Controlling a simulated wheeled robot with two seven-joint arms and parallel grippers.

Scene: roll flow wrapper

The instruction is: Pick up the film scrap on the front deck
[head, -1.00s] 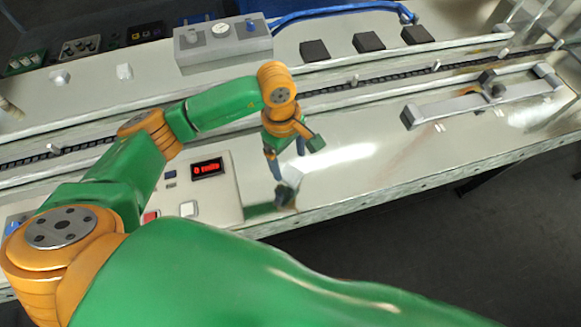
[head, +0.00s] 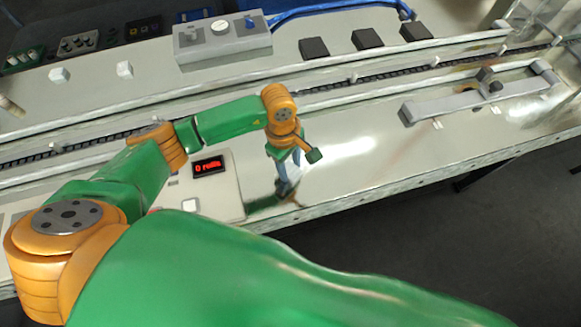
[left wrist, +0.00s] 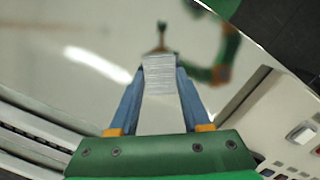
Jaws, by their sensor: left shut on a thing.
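The film scrap (left wrist: 158,75) is a small pale grey, finely striped piece in the left wrist view. It sits between the two blue fingers of my left gripper (left wrist: 160,72), which is shut on it. In the head view my left gripper (head: 286,182) points down at the front deck (head: 340,170), just right of the control panel. The scrap is hard to make out there among the fingers and their reflection. I cannot tell whether it touches the deck. My right gripper is not in view.
The control panel with a red display (head: 209,167) is close to the left of the gripper. A grey guide bracket (head: 450,103) stands on the deck to the right. A chain conveyor (head: 330,88) runs behind. The deck's front edge is close to the gripper.

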